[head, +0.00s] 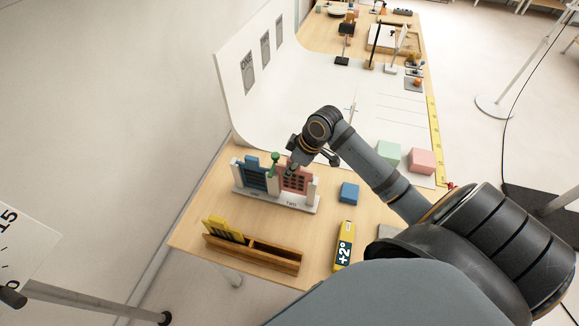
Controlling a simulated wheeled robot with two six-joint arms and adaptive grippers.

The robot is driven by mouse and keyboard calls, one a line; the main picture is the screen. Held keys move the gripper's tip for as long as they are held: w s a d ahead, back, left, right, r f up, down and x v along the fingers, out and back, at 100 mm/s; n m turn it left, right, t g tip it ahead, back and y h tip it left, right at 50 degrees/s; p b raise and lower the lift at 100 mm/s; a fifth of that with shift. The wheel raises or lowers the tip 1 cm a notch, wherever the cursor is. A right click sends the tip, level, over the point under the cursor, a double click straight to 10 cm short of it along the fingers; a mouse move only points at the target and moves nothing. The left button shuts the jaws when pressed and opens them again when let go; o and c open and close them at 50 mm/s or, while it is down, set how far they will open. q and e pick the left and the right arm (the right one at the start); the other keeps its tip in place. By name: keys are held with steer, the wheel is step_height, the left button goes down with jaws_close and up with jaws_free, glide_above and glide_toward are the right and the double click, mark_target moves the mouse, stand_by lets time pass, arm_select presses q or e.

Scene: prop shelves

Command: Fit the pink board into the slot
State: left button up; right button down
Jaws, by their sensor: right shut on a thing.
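The pink board (298,182), with dark square openings, stands upright at the right half of a white slotted stand (312,196). A blue board (254,178) stands in the stand's left half. My right gripper (289,170) comes down over the stand and is shut on the pink board at its upper left. The gripper partly covers the board's top, and I cannot tell how deep its lower edge sits in the slot. A green knob-like piece (274,161) stands between the boards, close to the gripper. My left gripper is out of view.
A blue block (349,192) stands right of the stand.

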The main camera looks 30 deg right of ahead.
steer(key=shift+f+b, duration=0.95)
steer(key=shift+f, duration=0.75)
steer(key=c, duration=1.3)
jaws_free()
steer(key=shift+o, duration=0.2)
steer(key=shift+r, duration=0.1)
steer(key=v, duration=0.6)
steer(key=shift+d, duration=0.15)
steer(key=shift+s+r, duration=0.25)
steer(key=shift+r, duration=0.35)
